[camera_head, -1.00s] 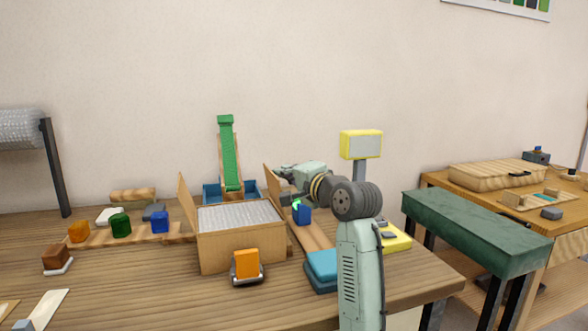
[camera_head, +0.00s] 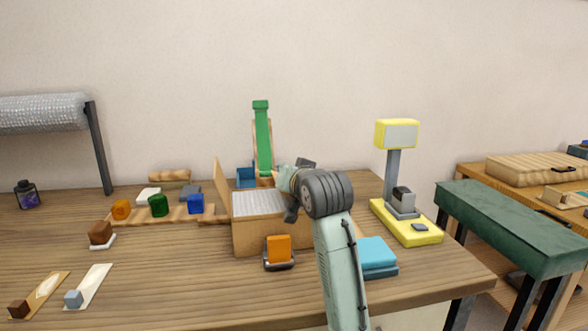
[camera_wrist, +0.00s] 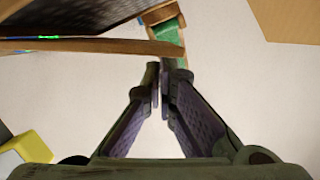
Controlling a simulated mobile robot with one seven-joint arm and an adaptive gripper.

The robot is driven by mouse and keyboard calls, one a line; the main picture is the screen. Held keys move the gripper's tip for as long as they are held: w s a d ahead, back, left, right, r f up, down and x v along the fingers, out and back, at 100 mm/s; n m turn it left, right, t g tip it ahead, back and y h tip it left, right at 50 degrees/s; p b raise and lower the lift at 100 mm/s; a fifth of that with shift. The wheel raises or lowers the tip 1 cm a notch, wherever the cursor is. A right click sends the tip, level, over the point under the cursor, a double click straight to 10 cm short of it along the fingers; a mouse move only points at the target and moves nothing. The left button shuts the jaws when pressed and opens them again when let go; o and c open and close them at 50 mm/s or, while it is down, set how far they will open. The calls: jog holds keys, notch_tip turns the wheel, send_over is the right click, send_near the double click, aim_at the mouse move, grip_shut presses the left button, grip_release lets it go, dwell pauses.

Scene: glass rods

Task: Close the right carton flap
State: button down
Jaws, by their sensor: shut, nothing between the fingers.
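The open carton (camera_head: 262,238), filled with pale grey material, stands on the bench in the head view. Its left flap (camera_head: 223,188) stands up, leaning slightly outward. The right flap is hidden behind my arm in the head view, so I cannot tell its angle there. In the wrist view my gripper (camera_wrist: 161,85) is shut and empty. A brown board edge (camera_wrist: 95,46), which looks like carton or flap, crosses just beyond the fingertips. I cannot tell whether they touch it. In the head view my arm covers the carton's right side and hides the fingers.
An orange block on a dark holder (camera_head: 278,251) stands before the carton. Blue stacked pads (camera_head: 374,254) and a yellow scale (camera_head: 408,224) are to the right. A green chute (camera_head: 262,140) rises behind.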

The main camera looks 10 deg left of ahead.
jog(key=shift+s+a+f+n+h, duration=0.25)
jog(key=shift+a+f+n+h, duration=0.45)
jog(key=shift+f+n, duration=0.45)
jog(key=shift+s+a+f+b, duration=0.1)
jog(key=shift+a+f+b, duration=0.25)
jog(key=shift+f, duration=0.15)
